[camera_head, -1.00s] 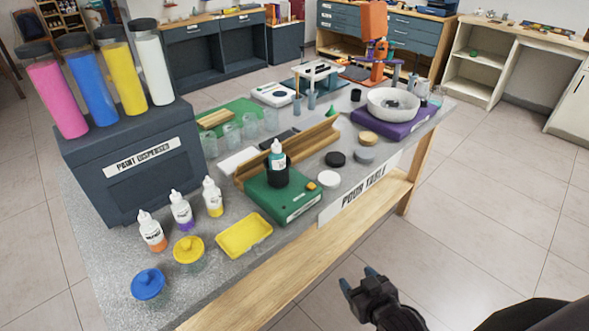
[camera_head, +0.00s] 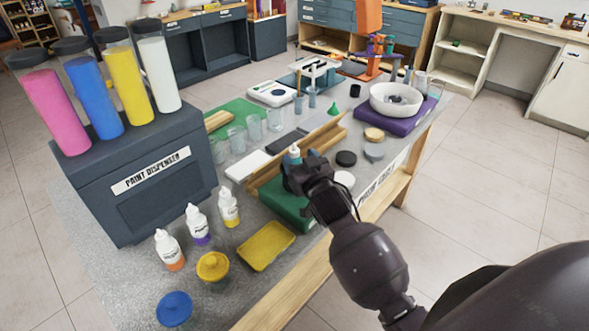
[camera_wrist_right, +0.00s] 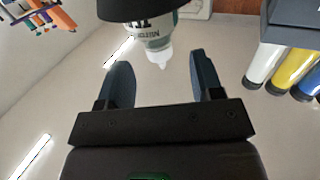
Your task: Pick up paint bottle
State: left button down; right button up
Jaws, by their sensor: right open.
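A paint bottle (camera_head: 294,153) with a teal band and white nozzle stands in a black holder on the green device (camera_head: 287,207). My right gripper (camera_head: 301,177) is in front of it and hides most of the bottle and holder. In the right wrist view the bottle (camera_wrist_right: 155,37) appears upside down, its nozzle between the two spread fingertips, with a gap on both sides. The right gripper is open and empty. Three more paint bottles stand near the dispenser: orange (camera_head: 169,250), purple (camera_head: 198,225) and yellow (camera_head: 229,208). My left gripper is not in view.
The paint dispenser (camera_head: 150,190) stands at the left. A wooden trough (camera_head: 265,177) lies close behind the green device. A purple scale with a white bowl (camera_head: 396,97) is at the back right.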

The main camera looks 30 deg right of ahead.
jog(key=shift+w+d+f, duration=0.1)
jog(key=shift+w+d, duration=0.1)
jog(key=shift+w, duration=1.25)
jog(key=shift+w+d+f, duration=0.1)
jog(key=shift+w+d, duration=0.1)
jog(key=shift+w, duration=1.2)
grip_shut()
